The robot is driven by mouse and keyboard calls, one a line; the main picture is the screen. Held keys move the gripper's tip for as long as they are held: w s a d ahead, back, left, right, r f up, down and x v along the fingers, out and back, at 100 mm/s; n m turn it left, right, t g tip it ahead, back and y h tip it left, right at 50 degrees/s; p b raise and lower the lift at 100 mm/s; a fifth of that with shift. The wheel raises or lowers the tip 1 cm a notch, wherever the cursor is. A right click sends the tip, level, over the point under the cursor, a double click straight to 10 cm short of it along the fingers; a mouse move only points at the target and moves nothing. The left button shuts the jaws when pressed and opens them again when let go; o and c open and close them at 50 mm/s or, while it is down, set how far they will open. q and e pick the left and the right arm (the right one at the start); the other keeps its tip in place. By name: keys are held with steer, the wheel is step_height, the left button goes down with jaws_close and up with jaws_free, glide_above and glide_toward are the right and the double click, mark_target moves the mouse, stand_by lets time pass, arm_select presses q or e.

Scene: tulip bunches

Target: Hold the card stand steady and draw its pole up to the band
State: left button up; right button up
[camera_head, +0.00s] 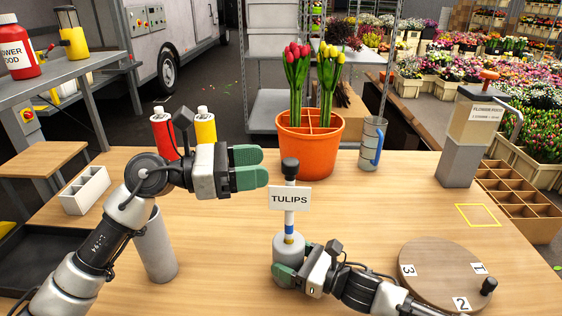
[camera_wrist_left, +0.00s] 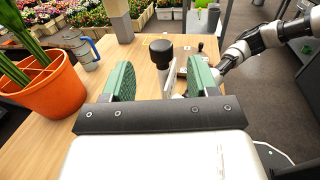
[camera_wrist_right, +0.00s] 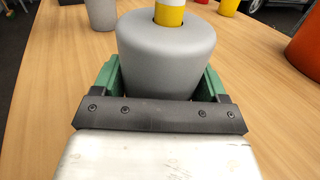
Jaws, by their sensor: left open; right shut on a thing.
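In the left wrist view the knob (camera_wrist_left: 161,54) appears between the spread fingers, without clear contact.
An orange pot (camera_head: 310,145) of tulips and a grey jug (camera_head: 372,145) stand behind the stand. Red (camera_head: 162,135) and yellow (camera_head: 205,127) bottles and a grey cylinder (camera_head: 156,250) are near my left arm. A round numbered board (camera_head: 445,270) lies at right.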

arm_select(q)
steer(key=v, duration=0.5)
steer(key=shift+a, duration=0.25)
